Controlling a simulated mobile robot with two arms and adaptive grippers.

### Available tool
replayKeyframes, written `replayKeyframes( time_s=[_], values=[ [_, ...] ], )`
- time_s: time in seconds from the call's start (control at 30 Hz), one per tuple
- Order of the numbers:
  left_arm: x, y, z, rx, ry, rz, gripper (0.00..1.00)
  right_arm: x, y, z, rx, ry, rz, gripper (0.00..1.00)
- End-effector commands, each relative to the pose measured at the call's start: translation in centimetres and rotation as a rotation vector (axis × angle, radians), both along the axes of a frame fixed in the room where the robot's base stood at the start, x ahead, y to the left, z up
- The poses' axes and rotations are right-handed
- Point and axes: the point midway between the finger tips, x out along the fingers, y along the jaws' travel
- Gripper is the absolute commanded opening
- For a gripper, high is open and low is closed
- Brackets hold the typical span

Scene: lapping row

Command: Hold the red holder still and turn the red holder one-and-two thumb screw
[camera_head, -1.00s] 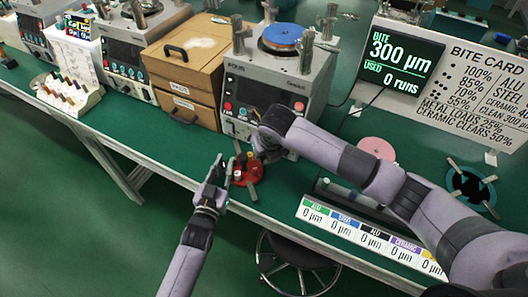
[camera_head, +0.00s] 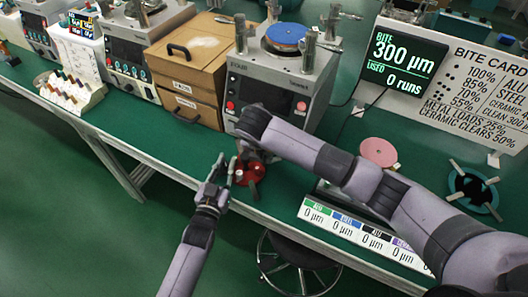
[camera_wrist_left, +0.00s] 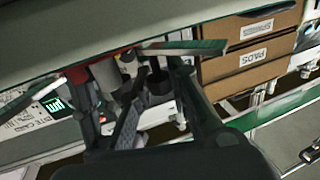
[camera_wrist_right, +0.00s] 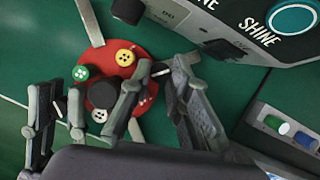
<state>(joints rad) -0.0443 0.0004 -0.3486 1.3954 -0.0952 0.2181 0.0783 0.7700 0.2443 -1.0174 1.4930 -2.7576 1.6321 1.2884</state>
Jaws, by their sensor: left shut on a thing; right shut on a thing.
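The red holder (camera_head: 250,174) lies on the green bench. In the right wrist view the red holder (camera_wrist_right: 128,58) is a disc with green (camera_wrist_right: 80,72), yellow (camera_wrist_right: 125,57) and white (camera_wrist_right: 100,116) pieces, a black middle and silver arms. My left gripper (camera_head: 231,166) is at its left side. In the left wrist view my left gripper (camera_wrist_left: 158,95) is shut around a dark post (camera_wrist_left: 160,84) by the holder. My right gripper (camera_wrist_right: 160,76) is shut at the holder's right rim, where the thumb screw is mostly hidden between its fingers.
The grey machine (camera_head: 280,75) with a blue plate stands just behind the holder. A wooden drawer box (camera_head: 182,70) is to the left. A pink disc (camera_head: 378,152), a labelled strip (camera_head: 350,236) and a teal ring (camera_head: 474,190) are to the right.

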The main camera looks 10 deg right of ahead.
Motion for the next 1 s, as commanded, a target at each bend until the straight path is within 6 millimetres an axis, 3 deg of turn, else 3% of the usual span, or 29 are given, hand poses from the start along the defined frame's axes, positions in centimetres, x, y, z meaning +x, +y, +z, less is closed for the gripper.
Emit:
replayKeyframes(
  time_s=[0.4, 0.43, 0.7, 1.0],
  values=[
    [0.00, 0.04, -0.01, 0.000, 0.000, 0.000, 0.00, 0.03, -0.10, -0.04, -0.001, -0.001, -0.008, 0.00],
    [0.00, 0.04, -0.01, 0.000, 0.000, 0.000, 0.00, 0.03, -0.10, -0.04, -0.001, -0.001, -0.008, 0.19],
    [0.00, 0.03, -0.01, 0.000, 0.000, 0.000, 0.00, 0.02, -0.06, -0.03, -0.001, 0.000, -0.006, 0.37],
    [0.00, 0.02, -0.01, 0.000, 0.000, 0.000, 0.00, -0.01, 0.00, 0.07, 0.000, 0.000, -0.004, 0.38]
  ],
)
